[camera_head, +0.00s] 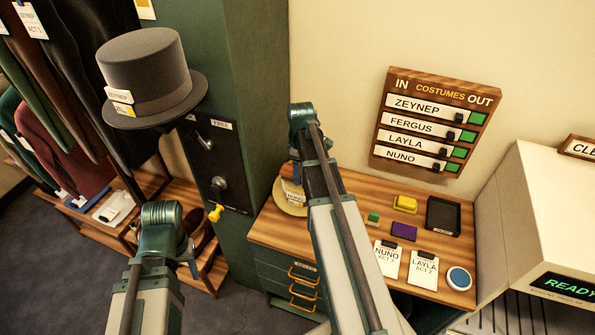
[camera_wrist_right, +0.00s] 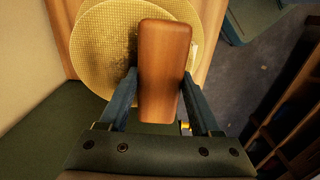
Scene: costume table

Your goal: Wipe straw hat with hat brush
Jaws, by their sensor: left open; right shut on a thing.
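The straw hat (camera_head: 289,208) sits at the left end of the wooden desk, partly hidden behind my right arm. In the right wrist view the straw hat (camera_wrist_right: 95,45) shows its woven surface, with a darker grey patch beside the brush. My right gripper (camera_wrist_right: 160,85) is shut on the hat brush (camera_wrist_right: 165,60), whose reddish-brown wooden back faces the camera. The brush overlaps the hat in that view; its bristles are hidden, and I cannot tell whether they touch. My left gripper (camera_head: 191,262) is low at the left, away from the hat, open; its fingers are barely visible.
The desk (camera_head: 345,190) holds labelled cards, a yellow block, a purple block, a dark tray and a round blue-and-white item. A grey top hat (camera_head: 150,75) stands left of the green cabinet (camera_head: 262,60). A cream machine (camera_head: 540,220) is at the right.

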